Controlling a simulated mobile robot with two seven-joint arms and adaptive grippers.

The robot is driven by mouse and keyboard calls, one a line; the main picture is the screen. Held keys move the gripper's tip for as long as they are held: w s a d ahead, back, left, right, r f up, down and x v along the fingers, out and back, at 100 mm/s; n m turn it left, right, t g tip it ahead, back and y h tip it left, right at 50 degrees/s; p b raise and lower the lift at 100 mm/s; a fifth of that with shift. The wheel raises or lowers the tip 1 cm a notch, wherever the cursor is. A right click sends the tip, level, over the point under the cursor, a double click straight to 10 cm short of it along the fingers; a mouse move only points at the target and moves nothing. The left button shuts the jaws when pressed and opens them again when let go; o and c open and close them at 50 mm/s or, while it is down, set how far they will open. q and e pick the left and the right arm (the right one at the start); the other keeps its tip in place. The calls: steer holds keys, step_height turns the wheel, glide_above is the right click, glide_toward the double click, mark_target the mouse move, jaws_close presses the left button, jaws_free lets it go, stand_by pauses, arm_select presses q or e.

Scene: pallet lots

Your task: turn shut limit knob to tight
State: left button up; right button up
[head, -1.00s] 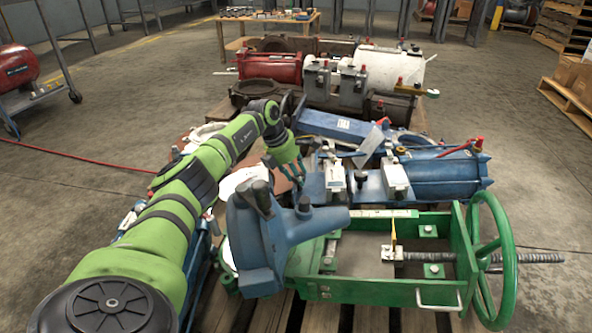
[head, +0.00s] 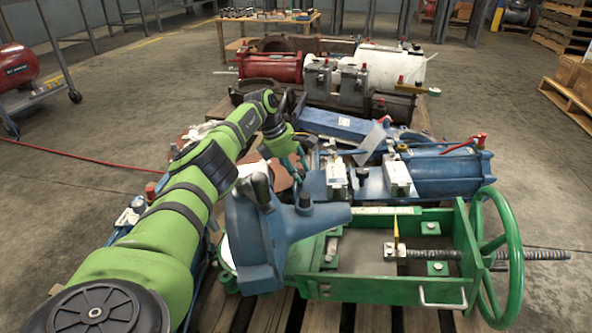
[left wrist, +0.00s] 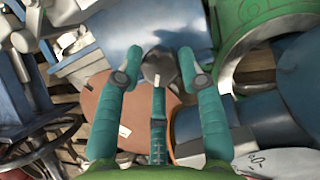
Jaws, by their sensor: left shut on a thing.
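My left gripper (head: 301,163) reaches in among the blue machines, behind the upright blue housing (head: 258,238). Its teal fingers show in the left wrist view (left wrist: 158,68), closed around a small grey round knob (left wrist: 153,66) beside a large blue cylinder (left wrist: 140,32). A small pale mark (left wrist: 157,82) shows near the knob, close to the middle finger. I cannot read any tight marking or tell the knob's setting. In the head view the knob is hidden by the fingers and the blue parts. My right gripper is not in view.
A green frame (head: 385,291) with a green handwheel (head: 497,258) stands at front right. A blue cylinder machine (head: 447,172) lies behind it. Red and white machines sit farther back. A reddish-brown disc (left wrist: 110,103) lies under the fingers. Open floor is on both sides.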

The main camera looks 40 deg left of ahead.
arm_select(q)
steer(key=shift+w+d+r, duration=0.1)
steer(key=shift+w+d, duration=0.1)
steer(key=shift+d, duration=0.15)
steer(key=o, duration=1.1)
steer(key=shift+s+a, duration=0.1)
steer(key=shift+s+a+r, duration=0.15)
steer(key=shift+a+r, duration=0.05)
steer(key=shift+r, duration=0.2)
steer(key=v, duration=1.1)
